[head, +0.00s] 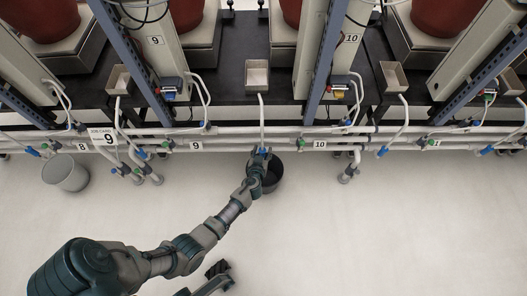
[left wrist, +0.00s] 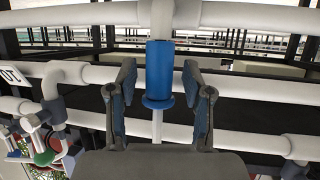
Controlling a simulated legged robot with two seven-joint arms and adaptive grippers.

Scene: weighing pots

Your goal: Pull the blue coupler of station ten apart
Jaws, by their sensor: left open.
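In the left wrist view a blue coupler (left wrist: 160,70), a cylinder with a wider lower collar, hangs below a white pipe joint (left wrist: 168,15), with a pale tube running down from it. My left gripper (left wrist: 160,100) has one finger on each side of the coupler, with a gap at both sides. It is open and holds nothing. In the head view the left gripper (head: 262,158) is at the front pipes, between a 9 label and a 10 label, and mostly hides this coupler.
White horizontal pipes (head: 230,131) cross in front of the benches, with other blue couplers (head: 383,151) along them. A dark bucket (head: 273,172) stands on the floor by my left gripper; a grey bucket (head: 66,174) stands at left. The floor at right is clear.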

